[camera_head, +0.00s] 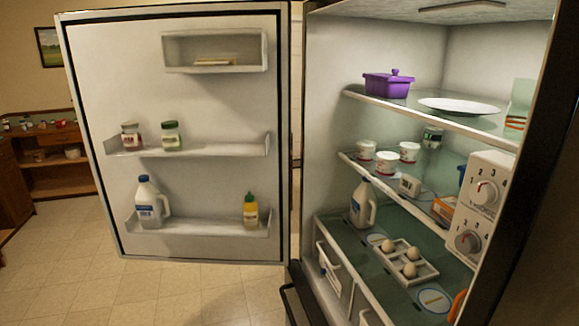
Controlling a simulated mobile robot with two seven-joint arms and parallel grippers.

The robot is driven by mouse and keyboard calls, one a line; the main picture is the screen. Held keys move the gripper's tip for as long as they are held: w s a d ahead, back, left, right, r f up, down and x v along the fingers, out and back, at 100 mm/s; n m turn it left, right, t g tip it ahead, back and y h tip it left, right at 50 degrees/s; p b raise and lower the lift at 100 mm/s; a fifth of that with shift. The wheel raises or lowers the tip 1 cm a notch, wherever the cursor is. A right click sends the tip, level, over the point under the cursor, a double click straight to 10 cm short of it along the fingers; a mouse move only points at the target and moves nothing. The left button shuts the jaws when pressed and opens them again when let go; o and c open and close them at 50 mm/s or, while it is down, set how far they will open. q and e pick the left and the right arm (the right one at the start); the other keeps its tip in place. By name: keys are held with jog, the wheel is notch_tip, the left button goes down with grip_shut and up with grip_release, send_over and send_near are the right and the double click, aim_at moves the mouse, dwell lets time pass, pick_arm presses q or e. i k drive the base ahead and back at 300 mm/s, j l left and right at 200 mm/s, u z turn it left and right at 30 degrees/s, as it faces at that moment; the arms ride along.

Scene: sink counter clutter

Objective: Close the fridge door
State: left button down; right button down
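The fridge door (210,105) stands wide open on the left, its inner side facing me. It joins the fridge body near the middle of the view. The door has several white shelves holding two jars, a milk jug (150,203) and a yellow bottle (250,210). The open fridge interior (335,85) fills the right side. Neither of my grippers shows in the head view.
Inside the fridge are a purple pot (388,85), a white plate (459,106), small tubs, another jug (363,203) and an egg tray (425,270). A wooden shelf unit (60,175) stands behind at the left. Tiled floor (60,270) is clear at lower left.

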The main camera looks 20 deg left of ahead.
aim_at(130, 63)
jog(key=k+j+z, duration=0.15)
jog(key=j, duration=0.35)
jog(key=j+z, duration=0.35)
jog(key=j, duration=0.75)
jog(key=j+z, duration=0.3)
jog(key=j, duration=0.75)
jog(key=j+z, duration=0.15)
jog(key=j, duration=0.35)
jog(key=k+j+z, duration=0.15)
jog(key=j, duration=0.3)
jog(key=k+j+z, duration=0.15)
jog(key=j, duration=0.3)
jog(key=k+j+z, duration=0.15)
jog(key=j, duration=0.3)
jog(key=k+j+z, duration=0.15)
jog(key=j, duration=0.25)
jog(key=k+j+z, duration=0.1)
jog(key=j, duration=0.3)
jog(key=k+j+z, duration=0.15)
jog(key=k+j, duration=0.15)
jog(key=j+z, duration=0.1)
jog(key=j, duration=0.3)
jog(key=k+j+z, duration=0.1)
jog(key=j, duration=0.25)
jog(key=k+j+z, duration=0.1)
jog(key=j, duration=0.25)
jog(key=j+z, duration=0.15)
jog(key=j, duration=0.4)
jog(key=k+j+z, duration=0.2)
jog(key=j, duration=0.3)
